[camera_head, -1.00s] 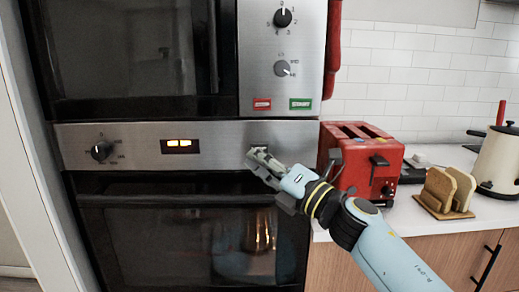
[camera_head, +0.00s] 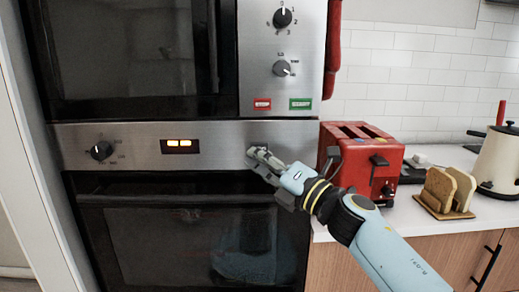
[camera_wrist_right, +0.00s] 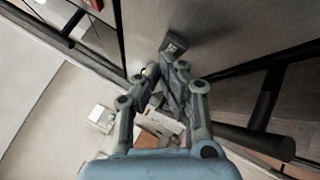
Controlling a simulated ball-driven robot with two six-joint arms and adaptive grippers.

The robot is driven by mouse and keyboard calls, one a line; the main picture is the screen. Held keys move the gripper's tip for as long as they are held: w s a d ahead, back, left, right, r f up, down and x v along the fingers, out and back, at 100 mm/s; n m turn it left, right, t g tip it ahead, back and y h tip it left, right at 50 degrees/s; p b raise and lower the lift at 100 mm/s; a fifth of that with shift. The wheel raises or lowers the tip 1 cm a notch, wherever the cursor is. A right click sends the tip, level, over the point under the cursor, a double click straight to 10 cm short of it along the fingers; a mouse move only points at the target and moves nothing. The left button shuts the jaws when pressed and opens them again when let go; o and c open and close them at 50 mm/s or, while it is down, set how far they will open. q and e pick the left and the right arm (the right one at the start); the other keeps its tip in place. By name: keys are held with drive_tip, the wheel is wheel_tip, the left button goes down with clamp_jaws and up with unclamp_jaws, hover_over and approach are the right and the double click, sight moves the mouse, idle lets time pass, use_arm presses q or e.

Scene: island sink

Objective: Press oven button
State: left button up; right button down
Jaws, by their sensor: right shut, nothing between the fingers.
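My right gripper (camera_head: 256,154) is shut and empty at the right end of this panel. In the right wrist view its fingertips (camera_wrist_right: 166,68) are close together beside a small dark knob or button (camera_wrist_right: 173,44) on the panel; whether they touch it I cannot tell. In the head view the gripper covers that button. The oven window is dark. My left gripper is not in view.
A microwave (camera_head: 130,50) with dials and red and green buttons sits above. The oven door handle (camera_wrist_right: 262,112) lies close to the gripper. A red toaster (camera_head: 360,150), a toast rack (camera_head: 445,192) and a kettle (camera_head: 498,160) stand on the counter at the right.

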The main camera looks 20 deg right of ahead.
drive_tip(key=shift+s+a, duration=0.15)
drive_tip(key=shift+s, duration=0.35)
drive_tip(key=shift+s+p, duration=0.2)
drive_tip(key=shift+p, duration=0.15)
drive_tip(key=s, duration=0.1)
drive_tip(key=s+a+p, duration=0.1)
drive_tip(key=s, duration=0.3)
drive_tip(key=shift+s+a+p, duration=0.2)
drive_tip(key=shift+a+p, duration=0.1)
